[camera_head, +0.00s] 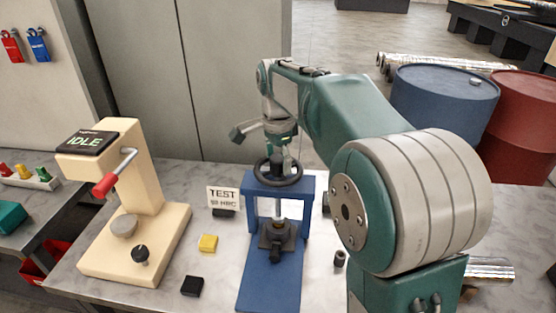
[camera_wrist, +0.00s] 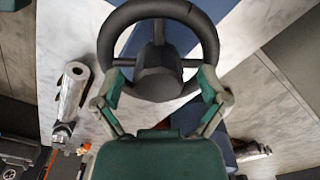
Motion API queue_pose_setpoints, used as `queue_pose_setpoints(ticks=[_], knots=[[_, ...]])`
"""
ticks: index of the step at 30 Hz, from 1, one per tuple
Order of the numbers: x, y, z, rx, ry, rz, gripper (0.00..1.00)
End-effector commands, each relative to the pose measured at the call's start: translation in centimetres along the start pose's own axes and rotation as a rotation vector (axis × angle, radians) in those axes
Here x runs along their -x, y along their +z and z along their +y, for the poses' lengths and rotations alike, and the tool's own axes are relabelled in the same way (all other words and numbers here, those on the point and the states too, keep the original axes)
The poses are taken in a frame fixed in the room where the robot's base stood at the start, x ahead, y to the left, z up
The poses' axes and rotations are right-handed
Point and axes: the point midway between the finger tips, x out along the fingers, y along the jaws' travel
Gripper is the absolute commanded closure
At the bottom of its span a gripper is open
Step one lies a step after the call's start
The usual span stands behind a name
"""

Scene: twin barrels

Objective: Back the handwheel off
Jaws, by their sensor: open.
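The black handwheel (camera_head: 278,183) sits flat on top of the blue press frame (camera_head: 307,205) on the bench. A dark clamp-like block sits inside the frame, below the wheel. My gripper (camera_head: 284,156) points down just over the handwheel; its fingertips are small in the head view. In the wrist view, the handwheel (camera_wrist: 108,42) shows its rim, spokes and hub. My gripper (camera_wrist: 160,82) is open there, with one green-padded finger on each side of the wheel's near part. I cannot tell whether the pads touch the rim.
A cream tester (camera_head: 153,190) with a red-handled lever and an IDLE display stands at left. A TEST sign (camera_head: 223,197), yellow block (camera_head: 208,243) and black block (camera_head: 192,286) lie between it and the press. Blue (camera_head: 445,100) and red (camera_head: 520,115) barrels stand behind right.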

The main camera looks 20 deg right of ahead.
Motion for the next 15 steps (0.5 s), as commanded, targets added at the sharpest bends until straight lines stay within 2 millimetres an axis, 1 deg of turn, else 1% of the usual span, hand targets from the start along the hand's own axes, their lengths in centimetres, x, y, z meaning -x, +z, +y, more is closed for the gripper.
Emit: queue_pose_setpoints(ticks=[5,6,8,9,10,11,15], knots=[[0.01,0.00,-0.01,0.000,0.000,0.000,0.07],[0.01,0.00,-0.01,0.000,0.000,0.000,0.24],[0.02,0.00,-0.01,0.000,0.000,0.000,0.51],[0.02,0.00,-0.01,0.000,0.000,0.000,0.69],[0.02,0.00,-0.01,0.000,0.000,0.000,0.82],[0.02,0.00,-0.02,0.000,0.000,0.000,0.89],[-0.01,0.00,-0.04,0.000,0.000,0.000,0.89]])
